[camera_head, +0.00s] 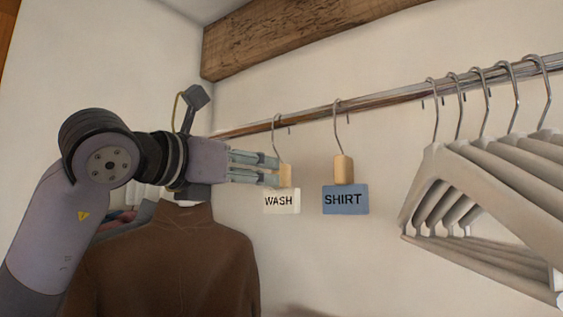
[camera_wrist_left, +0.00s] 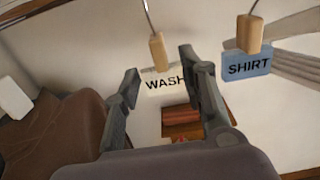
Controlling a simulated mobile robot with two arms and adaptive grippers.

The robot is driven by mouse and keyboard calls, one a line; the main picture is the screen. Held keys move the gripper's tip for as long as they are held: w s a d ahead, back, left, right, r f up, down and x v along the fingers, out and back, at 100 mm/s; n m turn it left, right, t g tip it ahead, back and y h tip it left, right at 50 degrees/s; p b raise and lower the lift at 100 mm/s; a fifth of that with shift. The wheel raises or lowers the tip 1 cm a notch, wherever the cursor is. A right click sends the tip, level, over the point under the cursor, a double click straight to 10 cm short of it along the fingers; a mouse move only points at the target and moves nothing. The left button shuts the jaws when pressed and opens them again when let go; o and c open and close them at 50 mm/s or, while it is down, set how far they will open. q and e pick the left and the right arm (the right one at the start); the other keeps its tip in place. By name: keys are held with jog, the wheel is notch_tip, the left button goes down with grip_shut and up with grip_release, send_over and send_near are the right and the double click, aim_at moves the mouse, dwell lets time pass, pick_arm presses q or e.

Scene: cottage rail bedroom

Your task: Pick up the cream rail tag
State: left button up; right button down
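The cream rail tag (camera_head: 281,201) reads WASH and hangs from the rail by a metal hook with a wooden block (camera_head: 286,175) above the card. In the left wrist view the cream tag (camera_wrist_left: 163,83) shows between my fingers, and its wooden block (camera_wrist_left: 158,52) is near the fingertips with gaps on both sides. My left gripper (camera_head: 277,170) reaches in from the left at the block's height. Its fingers are apart; in the head view the tips overlap the block's left edge, and contact cannot be told. My right gripper is not in view.
A blue SHIRT tag (camera_head: 346,200) hangs just right of the cream one. Several pale hangers (camera_head: 440,170) hang farther right on the metal rail (camera_head: 385,98). A brown garment (camera_head: 170,260) hangs below my left arm. A wooden beam (camera_head: 290,35) runs above.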

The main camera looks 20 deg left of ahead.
aim_at(280, 188)
pick_arm(q)
jog(key=p+x, duration=0.1)
jog(key=x, duration=0.1)
jog(key=p+x, duration=0.2)
jog(key=r+p+x, duration=0.1)
jog(key=x, duration=0.2)
jog(key=shift+w+d+f, duration=0.1)
jog(key=shift+w+f, duration=0.1)
jog(key=shift+w, duration=0.1)
jog(key=shift+s, duration=0.1)
jog(key=shift+c, duration=0.4)
jog(key=shift+c, duration=0.6)
grip_shut()
